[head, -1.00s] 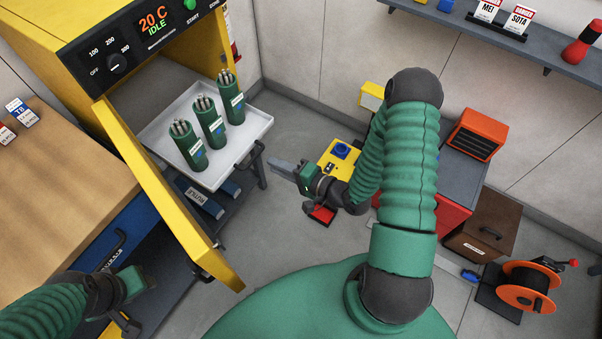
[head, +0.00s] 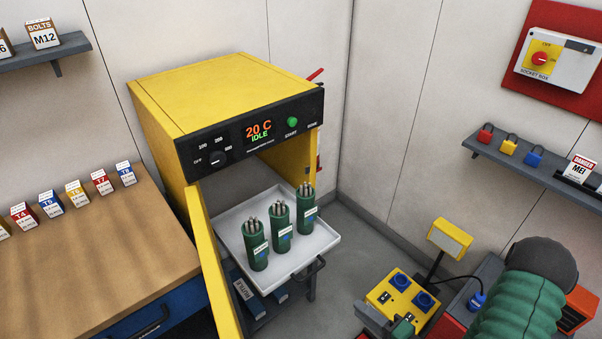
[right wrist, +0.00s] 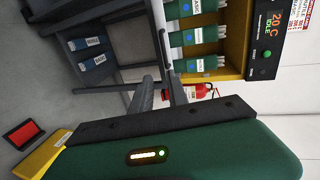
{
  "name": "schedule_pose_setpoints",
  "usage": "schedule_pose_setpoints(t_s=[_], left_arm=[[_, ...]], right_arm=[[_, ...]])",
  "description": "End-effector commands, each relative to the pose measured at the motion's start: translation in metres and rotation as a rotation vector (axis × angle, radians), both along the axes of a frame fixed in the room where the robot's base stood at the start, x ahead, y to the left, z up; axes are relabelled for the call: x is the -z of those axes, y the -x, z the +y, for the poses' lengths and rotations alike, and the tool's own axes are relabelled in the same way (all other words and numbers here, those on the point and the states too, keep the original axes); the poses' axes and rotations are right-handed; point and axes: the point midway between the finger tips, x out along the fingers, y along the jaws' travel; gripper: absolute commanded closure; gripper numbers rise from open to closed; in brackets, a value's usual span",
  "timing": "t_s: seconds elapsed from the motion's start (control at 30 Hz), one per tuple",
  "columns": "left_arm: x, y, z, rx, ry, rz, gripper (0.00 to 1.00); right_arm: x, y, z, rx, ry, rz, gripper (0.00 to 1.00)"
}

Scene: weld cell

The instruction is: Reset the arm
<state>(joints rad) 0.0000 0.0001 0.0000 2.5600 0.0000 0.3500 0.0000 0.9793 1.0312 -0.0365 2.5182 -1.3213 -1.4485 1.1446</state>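My right arm (head: 520,305) comes in at the lower right of the head view. Its right gripper (head: 368,315) shows low in the picture, beside a yellow socket box (head: 385,290), partly cut off by the lower edge. In the right wrist view the two fingers of the right gripper (right wrist: 161,88) stand apart with nothing between them. My left gripper is outside the head view.
A yellow oven (head: 190,90) reads 20 C IDLE, its door (head: 212,265) open. Its tray (head: 322,240) holds three green rod canisters (head: 281,228). A wooden bench (head: 90,260) is at left, a yellow lamp (head: 450,238) at right. A fire extinguisher shows in the wrist view (right wrist: 200,91).

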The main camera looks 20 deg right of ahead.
Motion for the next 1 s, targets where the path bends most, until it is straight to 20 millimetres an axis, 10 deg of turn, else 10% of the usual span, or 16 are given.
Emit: schedule_pose_setpoints(t_s=[0.2,0.4,0.63,1.0], left_arm=[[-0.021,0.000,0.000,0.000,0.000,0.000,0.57],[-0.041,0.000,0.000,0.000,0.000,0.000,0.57],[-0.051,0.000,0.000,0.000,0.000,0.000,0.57],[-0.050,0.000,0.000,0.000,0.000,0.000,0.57]], right_arm=[[0.010,-0.034,-0.018,-0.201,0.661,0.224,0.80],[-0.054,-0.033,-0.009,-0.464,1.204,0.503,0.80],[-0.110,0.021,0.068,-0.781,1.246,0.598,0.80],[-0.112,0.029,0.077,-0.824,1.235,0.606,0.80]])
